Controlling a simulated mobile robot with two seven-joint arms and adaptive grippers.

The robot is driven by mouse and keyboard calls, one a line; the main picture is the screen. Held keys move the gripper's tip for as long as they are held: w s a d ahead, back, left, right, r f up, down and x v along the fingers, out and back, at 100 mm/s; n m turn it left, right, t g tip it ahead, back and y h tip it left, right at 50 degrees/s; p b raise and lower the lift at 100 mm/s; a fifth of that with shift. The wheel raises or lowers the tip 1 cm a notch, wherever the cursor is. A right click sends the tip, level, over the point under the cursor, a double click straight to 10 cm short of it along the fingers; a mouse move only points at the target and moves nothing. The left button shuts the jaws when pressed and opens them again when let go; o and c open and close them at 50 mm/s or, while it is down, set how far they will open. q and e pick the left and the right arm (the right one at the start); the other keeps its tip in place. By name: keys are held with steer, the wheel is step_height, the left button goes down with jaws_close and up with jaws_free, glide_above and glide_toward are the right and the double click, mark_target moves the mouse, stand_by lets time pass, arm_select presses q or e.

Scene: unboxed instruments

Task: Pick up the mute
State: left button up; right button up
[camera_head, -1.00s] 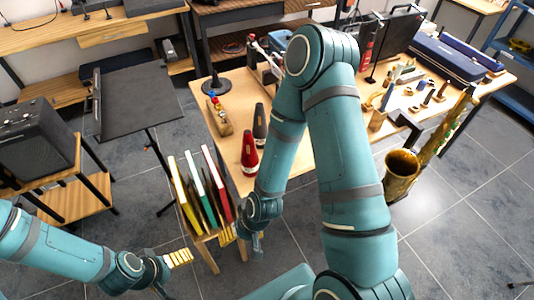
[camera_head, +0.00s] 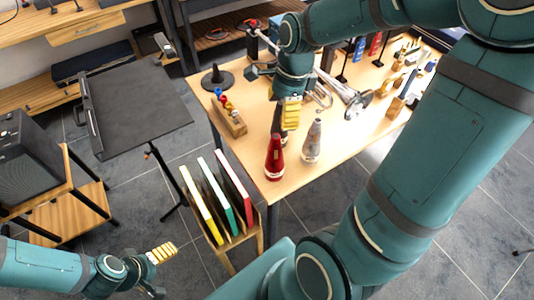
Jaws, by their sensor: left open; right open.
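Three cone-shaped mutes stand upright near the front corner of the wooden table: a red one (camera_head: 275,158), a silver-grey one (camera_head: 312,142) and a dark one (camera_head: 280,122) behind the red one. The dark mute is partly hidden by my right gripper (camera_head: 290,110), which points down over it with its yellow finger pad in front of it. The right gripper is open; I cannot tell whether it touches the dark mute. My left gripper (camera_head: 158,268) is open and empty, low over the floor at the lower left.
A wooden block with coloured pieces (camera_head: 229,115) and a round black stand base (camera_head: 218,80) are left of the mutes. A trumpet (camera_head: 352,100) lies to the right. A rack of coloured folders (camera_head: 220,200) stands before the table, a black music stand (camera_head: 135,110) to the left.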

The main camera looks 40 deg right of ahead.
mark_target(274, 146)
steer(key=f, duration=0.2)
steer(key=f+b, duration=0.1)
steer(key=f, duration=0.1)
steer(key=f+b, duration=0.1)
steer(key=f, duration=0.2)
steer(key=shift+a, duration=0.3)
steer(key=shift+w+a+f+b, duration=0.15)
steer(key=shift+f+b, duration=0.2)
steer(key=shift+f, duration=0.65)
steer(key=shift+s+a+f+b, duration=0.15)
steer(key=shift+f+b, duration=0.25)
steer(key=shift+f, duration=0.65)
steer(key=shift+w+a+f+b, duration=0.2)
steer(key=shift+f+b, duration=0.15)
steer(key=shift+f, duration=0.65)
jaws_close()
